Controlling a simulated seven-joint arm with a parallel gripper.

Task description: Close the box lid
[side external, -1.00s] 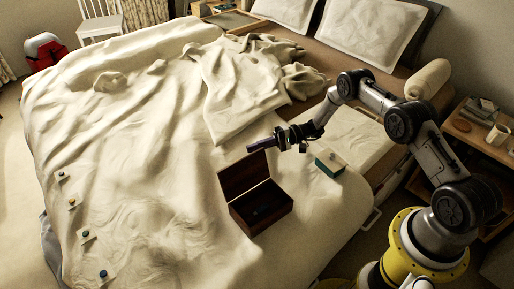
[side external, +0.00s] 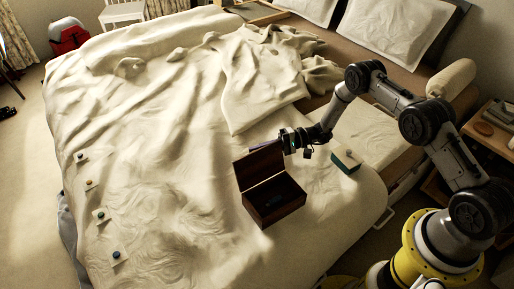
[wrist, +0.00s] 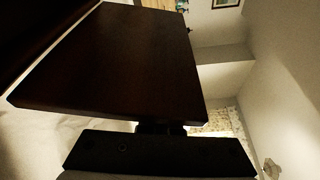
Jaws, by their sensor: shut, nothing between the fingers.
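The dark brown wooden box (side external: 279,214) stands on the bed, with a dark object (side external: 280,190) inside. Its lid (side external: 257,167) is open and stands up at the box's far side. The lid also fills much of the wrist view as a dark brown panel (wrist: 115,60). My gripper (side external: 258,147) is shut and empty. It points left, at the lid's top edge and partly behind it in the side view. I cannot tell whether it touches the lid.
A small green and cream box (side external: 345,162) sits on the bed to the right of the wooden box. Several small cards with round knobs (side external: 100,215) lie along the bed's left side. A nightstand (side external: 490,135) stands at the right.

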